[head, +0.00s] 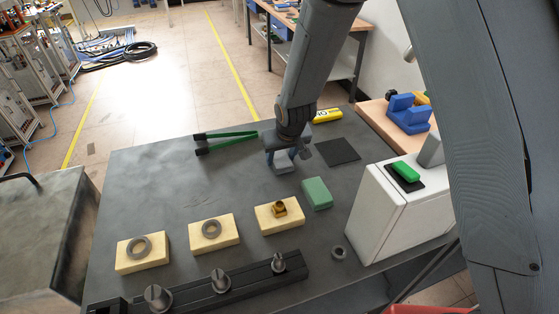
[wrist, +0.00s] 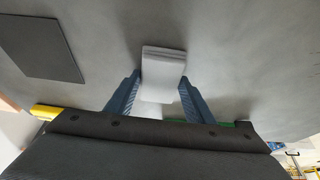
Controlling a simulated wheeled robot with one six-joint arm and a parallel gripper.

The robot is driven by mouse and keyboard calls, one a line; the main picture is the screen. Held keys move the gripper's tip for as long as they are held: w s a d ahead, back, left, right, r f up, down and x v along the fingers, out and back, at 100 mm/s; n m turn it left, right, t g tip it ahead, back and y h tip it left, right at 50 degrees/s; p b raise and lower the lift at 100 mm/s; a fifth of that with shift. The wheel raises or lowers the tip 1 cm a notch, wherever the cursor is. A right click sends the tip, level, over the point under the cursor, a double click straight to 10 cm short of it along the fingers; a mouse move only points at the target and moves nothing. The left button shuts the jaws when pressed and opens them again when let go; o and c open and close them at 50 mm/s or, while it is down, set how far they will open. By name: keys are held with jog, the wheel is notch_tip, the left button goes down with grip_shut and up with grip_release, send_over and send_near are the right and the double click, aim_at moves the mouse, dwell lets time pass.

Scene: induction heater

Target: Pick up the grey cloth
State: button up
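The grey cloth (wrist: 163,72) is a small folded pale-grey pad in the middle of the wrist view. In the head view (head: 281,169) it lies on the dark table under my gripper, partly hidden by it. My gripper (head: 283,153) points down over the cloth. In the wrist view its two blue fingers (wrist: 160,79) stand apart, one on each side of the cloth. The fingertips are close to its side edges; whether they touch is hard to tell.
A dark square pad (head: 338,151) and green sponge (head: 317,193) lie to the right. Green-handled pliers (head: 226,141) lie left, a yellow object (head: 327,115) behind. Yellow blocks with rings (head: 210,234) and a white box (head: 398,217) stand nearer. The table's left rear is clear.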

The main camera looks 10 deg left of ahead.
aim_at(281, 159)
jog(key=c, duration=0.4)
notch_tip(281, 159, up, 10)
jog(key=shift+r+b, duration=0.1)
jog(key=shift+b, duration=1.1)
